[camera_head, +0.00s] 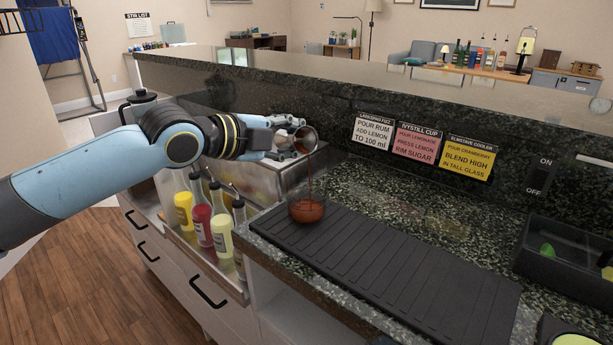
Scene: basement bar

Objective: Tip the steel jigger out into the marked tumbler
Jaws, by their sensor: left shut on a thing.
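My left gripper (292,143) comes in from the left and is shut on the steel jigger (306,139). The jigger is tilted over, and a thin stream of brown-red liquid (309,177) falls from it. The tumbler (307,210) stands below on the near left end of the black ribbed mat. The stream reaches the tumbler, and red-brown liquid shows in it. I cannot make out a mark on the tumbler. My right gripper is not in view.
The black ribbed mat (400,265) is otherwise bare. Several bottles (201,218) stand in a rail below my left arm. Recipe cards (418,142) are on the back wall. A dark bin (570,256) with a green item is at right.

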